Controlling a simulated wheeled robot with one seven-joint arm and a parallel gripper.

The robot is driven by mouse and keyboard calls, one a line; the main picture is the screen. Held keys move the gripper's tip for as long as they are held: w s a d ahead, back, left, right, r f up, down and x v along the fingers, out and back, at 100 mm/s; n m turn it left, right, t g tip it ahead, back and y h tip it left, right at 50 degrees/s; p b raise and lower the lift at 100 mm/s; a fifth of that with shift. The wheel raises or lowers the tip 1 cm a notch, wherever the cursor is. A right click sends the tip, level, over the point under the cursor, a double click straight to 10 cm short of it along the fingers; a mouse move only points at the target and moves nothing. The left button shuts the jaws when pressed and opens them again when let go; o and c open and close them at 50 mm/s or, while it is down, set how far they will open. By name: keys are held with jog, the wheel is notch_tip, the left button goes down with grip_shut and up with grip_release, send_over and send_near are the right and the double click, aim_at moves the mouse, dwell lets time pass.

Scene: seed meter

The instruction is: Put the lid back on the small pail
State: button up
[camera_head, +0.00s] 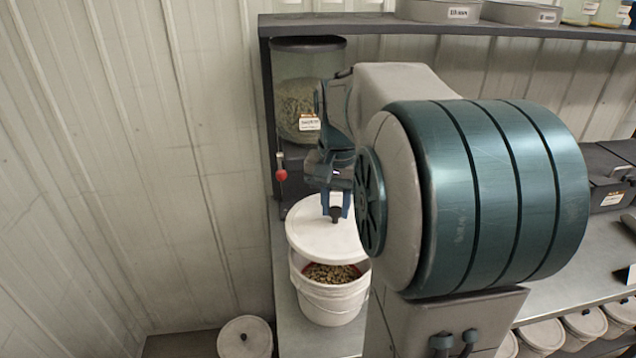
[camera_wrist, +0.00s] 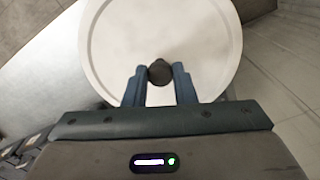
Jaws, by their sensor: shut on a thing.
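The white round lid (camera_head: 318,236) is held by its dark knob (camera_head: 336,213) above the small pail. My gripper (camera_head: 337,205) is shut on the knob, and the wrist view shows both fingers (camera_wrist: 160,80) on either side of it. The lid fills much of the wrist view (camera_wrist: 115,40). The small white pail (camera_head: 330,308) stands below on the metal bench, partly filled with pale brown pellets (camera_head: 333,274). The lid hangs over the back of the pail's mouth and leaves the front part uncovered. My arm hides the pail's right edge.
A clear seed hopper (camera_head: 297,88) with a red-knobbed lever (camera_head: 281,174) stands behind the pail. A shelf (camera_head: 390,25) with tins runs above. Another lidded white pail (camera_head: 245,338) stands low at the front, and several more are at lower right. The corrugated wall (camera_head: 120,180) is at left.

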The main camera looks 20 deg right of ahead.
aim_at(334, 221)
jog(key=shift+w+f, duration=0.1)
jog(key=shift+w, duration=0.2)
jog(key=shift+s+f+b, duration=0.15)
jog(key=shift+f+b, duration=0.25)
jog(key=shift+b, duration=0.1)
notch_tip(334, 221, down, 5)
jog(key=b, duration=0.4)
jog(key=shift+f, duration=0.15)
jog(key=shift+a, duration=0.1)
dwell(0.5)
jog(key=shift+f, duration=0.15)
dwell(1.2)
jog(key=o, duration=1.5)
jog(key=shift+o, duration=0.2)
